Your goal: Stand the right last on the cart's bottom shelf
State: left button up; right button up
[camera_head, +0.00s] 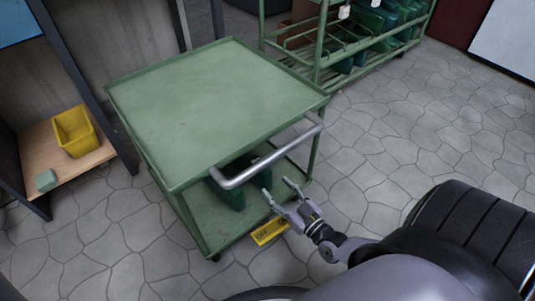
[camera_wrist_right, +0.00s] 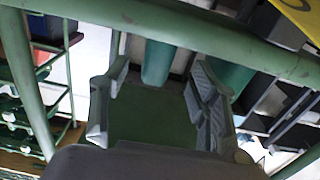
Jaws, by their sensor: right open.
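The green cart (camera_head: 215,100) stands in front of me with a bare top shelf. On its bottom shelf (camera_head: 212,228) stands a dark green last (camera_head: 230,192), partly hidden by the top shelf and handle. The upside-down right wrist view shows two teal-green shapes at the shelf, one toward the left (camera_wrist_right: 157,62) and one toward the right (camera_wrist_right: 228,76); I cannot tell which is the right last. My right gripper (camera_head: 278,191) is open and empty beside the bottom shelf's near side, below the handle. Its fingers (camera_wrist_right: 158,95) are spread apart. My left gripper is out of view.
A metal handle (camera_head: 272,160) juts from the cart above my right gripper. A yellow sign (camera_head: 270,231) is by the bottom shelf's edge. A green rack (camera_head: 320,50) with several green lasts stands behind. A yellow bin (camera_head: 76,132) sits at left. The stone floor at right is clear.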

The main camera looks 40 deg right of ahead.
jog(key=shift+s+p, duration=0.35)
jog(key=shift+s, duration=1.1)
jog(key=shift+f, duration=0.1)
